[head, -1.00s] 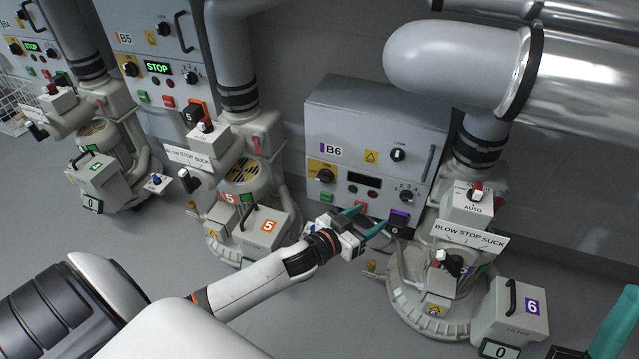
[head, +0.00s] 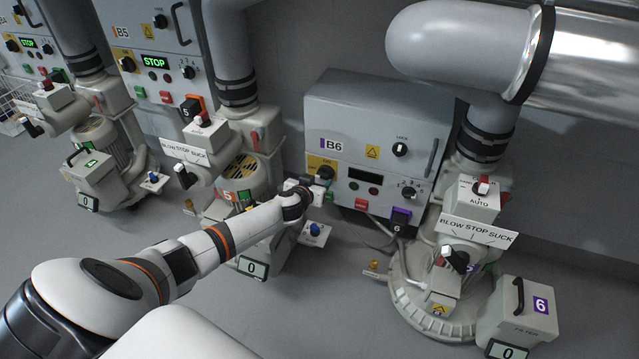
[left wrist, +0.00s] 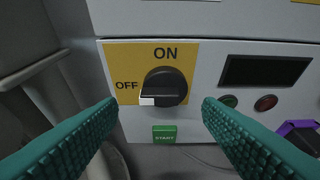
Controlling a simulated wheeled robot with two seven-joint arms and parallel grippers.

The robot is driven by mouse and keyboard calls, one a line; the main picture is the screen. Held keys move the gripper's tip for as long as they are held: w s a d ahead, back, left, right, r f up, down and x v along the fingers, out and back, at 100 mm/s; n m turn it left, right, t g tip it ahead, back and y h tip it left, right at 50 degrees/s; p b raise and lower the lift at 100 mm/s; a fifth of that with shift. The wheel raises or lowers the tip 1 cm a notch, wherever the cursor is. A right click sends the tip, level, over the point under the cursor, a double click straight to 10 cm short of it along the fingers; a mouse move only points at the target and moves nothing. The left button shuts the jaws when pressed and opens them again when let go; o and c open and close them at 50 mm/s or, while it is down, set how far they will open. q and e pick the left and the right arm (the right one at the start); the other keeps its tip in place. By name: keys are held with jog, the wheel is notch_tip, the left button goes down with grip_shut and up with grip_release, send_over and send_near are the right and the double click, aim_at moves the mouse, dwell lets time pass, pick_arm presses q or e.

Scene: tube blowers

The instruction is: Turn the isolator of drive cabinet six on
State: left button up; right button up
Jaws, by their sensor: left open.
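Drive cabinet B6 (head: 350,150) is the grey box on the wall in the middle of the head view. Its isolator (left wrist: 165,87) is a black rotary knob on a yellow plate (left wrist: 118,57) marked ON at the top and OFF at the left. The knob's white mark points left, on the OFF side. My left gripper (left wrist: 160,118) is open, with its two teal fingers on either side of the knob and a little short of it. In the head view my left gripper (head: 312,187) is at the cabinet's left side, partly covering the isolator. My right gripper does not show.
Below the isolator is a green START button (left wrist: 164,133). A dark display (left wrist: 265,71), a green button and a red button (left wrist: 265,102) are to the right. Blower five stands left, blower six right.

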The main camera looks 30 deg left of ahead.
aim_at(322, 176)
pick_arm(q)
jog(key=shift+b+x, duration=0.65)
jog(key=shift+x, duration=1.15)
jog(key=shift+r, duration=0.1)
jog(key=shift+c, duration=0.6)
jog(key=c, duration=0.9)
